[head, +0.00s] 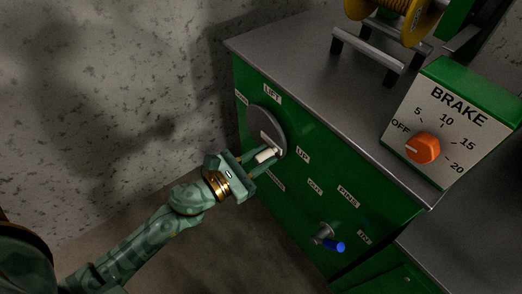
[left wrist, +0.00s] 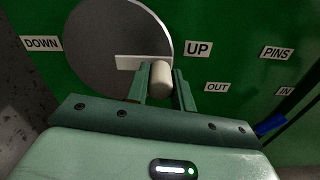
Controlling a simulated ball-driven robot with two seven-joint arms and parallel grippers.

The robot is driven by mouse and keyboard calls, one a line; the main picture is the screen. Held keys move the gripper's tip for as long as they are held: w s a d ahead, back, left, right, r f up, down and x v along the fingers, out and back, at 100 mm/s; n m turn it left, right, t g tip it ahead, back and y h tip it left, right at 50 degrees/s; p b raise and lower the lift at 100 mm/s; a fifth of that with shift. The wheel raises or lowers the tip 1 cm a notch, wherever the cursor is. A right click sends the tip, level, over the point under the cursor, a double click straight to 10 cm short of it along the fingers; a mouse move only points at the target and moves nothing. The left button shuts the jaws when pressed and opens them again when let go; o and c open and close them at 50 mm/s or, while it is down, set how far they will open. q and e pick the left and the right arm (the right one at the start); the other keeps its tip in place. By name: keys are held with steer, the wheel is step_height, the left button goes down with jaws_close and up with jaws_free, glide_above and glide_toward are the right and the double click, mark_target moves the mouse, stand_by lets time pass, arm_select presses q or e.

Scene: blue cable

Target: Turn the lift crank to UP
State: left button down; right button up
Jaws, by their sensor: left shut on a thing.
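The lift crank is a grey disc (head: 262,122) with a pale bar and a cream knob (head: 265,156) on the green cabinet front, under the LIFT label (head: 271,94). In the left wrist view the bar (left wrist: 135,62) points right, towards the UP label (left wrist: 198,48), and the knob (left wrist: 162,79) sits at its right end. The DOWN label (left wrist: 42,43) is on the far side of the disc. My left gripper (left wrist: 160,84) is shut on the crank knob, a finger on either side. My right gripper is in neither view.
The PINS crank (head: 325,236), with a blue handle, is lower right on the same front. The BRAKE box (head: 437,92), with an orange knob (head: 422,148), stands on the grey cabinet top (head: 330,90). A yellow reel (head: 400,15) stands behind it. Floor left of the cabinet is clear.

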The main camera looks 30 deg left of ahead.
arm_select(q)
steer(key=shift+s+f, duration=0.1)
steer(key=shift+f, duration=0.05)
steer(key=c, duration=1.2)
jaws_free()
